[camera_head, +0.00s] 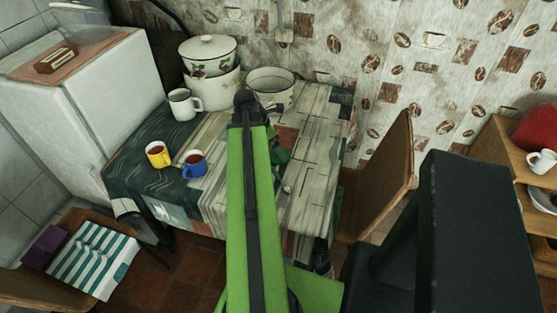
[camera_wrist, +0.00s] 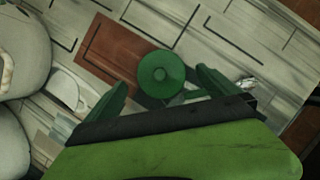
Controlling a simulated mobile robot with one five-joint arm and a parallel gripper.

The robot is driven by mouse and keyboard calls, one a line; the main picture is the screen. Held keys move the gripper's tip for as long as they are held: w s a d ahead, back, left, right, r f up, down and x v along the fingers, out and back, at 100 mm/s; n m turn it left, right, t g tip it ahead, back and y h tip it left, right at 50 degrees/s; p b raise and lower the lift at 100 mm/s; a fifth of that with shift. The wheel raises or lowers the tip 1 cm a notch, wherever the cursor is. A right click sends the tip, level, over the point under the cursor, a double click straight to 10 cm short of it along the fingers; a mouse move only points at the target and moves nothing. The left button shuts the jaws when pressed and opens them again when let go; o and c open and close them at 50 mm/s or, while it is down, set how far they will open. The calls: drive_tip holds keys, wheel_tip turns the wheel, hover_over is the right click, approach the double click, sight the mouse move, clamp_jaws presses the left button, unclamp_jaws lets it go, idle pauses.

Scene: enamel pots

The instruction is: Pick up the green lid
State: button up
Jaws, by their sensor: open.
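My gripper (camera_wrist: 163,82) is open, one green finger to the left of the lid and one to the right. I cannot tell whether either finger touches it or how high the fingers are above it. In the head view my green arm reaches over the table (camera_head: 315,130). Green parts show just right of the arm, and I cannot tell lid from gripper there.
A lidded white pot (camera_head: 208,57), an open pot (camera_head: 271,88) and a white mug (camera_head: 184,105) stand at the back. Yellow (camera_head: 158,155) and blue (camera_head: 194,164) mugs stand at the left. A wooden chair (camera_head: 388,185) is on the right. The table's right part is clear.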

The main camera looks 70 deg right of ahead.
drive_tip(key=b+x, duration=0.3)
drive_tip(key=x, duration=0.1)
drive_tip(key=shift+f+b, duration=0.3)
drive_tip(key=shift+f, duration=0.05)
drive_tip(key=shift+r, duration=0.15)
drive_tip(key=shift+c, duration=0.4)
drive_tip(key=c, duration=1.2)
